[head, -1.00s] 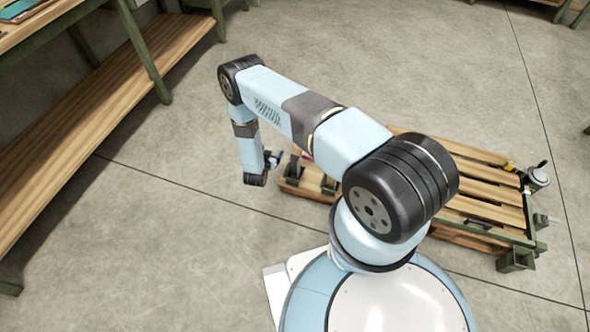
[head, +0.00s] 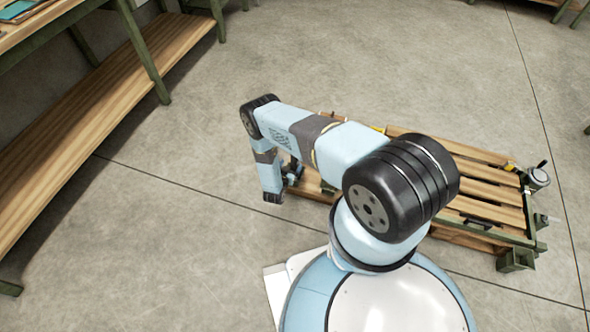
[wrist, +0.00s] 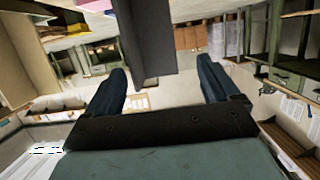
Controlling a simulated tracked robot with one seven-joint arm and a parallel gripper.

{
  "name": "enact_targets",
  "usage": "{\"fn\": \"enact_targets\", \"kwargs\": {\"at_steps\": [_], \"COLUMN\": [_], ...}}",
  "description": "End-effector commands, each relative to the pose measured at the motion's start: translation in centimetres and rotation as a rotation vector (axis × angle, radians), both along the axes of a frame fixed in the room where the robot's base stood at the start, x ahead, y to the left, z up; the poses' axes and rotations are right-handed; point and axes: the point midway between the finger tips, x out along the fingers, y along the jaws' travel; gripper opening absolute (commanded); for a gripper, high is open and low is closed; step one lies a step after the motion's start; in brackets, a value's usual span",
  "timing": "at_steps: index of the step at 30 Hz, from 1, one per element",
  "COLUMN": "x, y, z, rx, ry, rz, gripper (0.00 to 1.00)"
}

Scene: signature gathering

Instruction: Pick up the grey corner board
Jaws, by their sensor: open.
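In the wrist view a dark grey, flat-sided length that looks like the grey corner board (wrist: 146,40) comes in from the top edge. Its lower end shows between the two fingers of my gripper (wrist: 162,72). The fingers are spread apart, with a visible gap to the right of the board; no grip shows. In the head view my gripper (head: 292,172) is a small dark shape at the left end of the wooden pallet, partly hidden by my arm. I cannot make out the corner board for sure in the head view.
A long wooden bench shelf (head: 85,125) runs along the left. The floor between is clear.

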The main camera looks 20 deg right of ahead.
Motion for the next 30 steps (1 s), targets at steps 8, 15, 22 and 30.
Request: {"fn": "enact_targets", "kwargs": {"at_steps": [8, 15, 22, 30], "x": [1.3, 3.6, 4.7, 4.7], "y": [-1.1, -3.2, -3.9, -3.9], "z": [-0.5, -1.3, -1.7, -1.7], "rx": [0.001, 0.0, 0.001, 0.001], "ry": [0.0, -0.001, -0.001, -0.001], "rz": [-0.001, 0.0, 0.0, 0.0], "gripper": [0.88, 0.88, 0.88, 0.8]}}
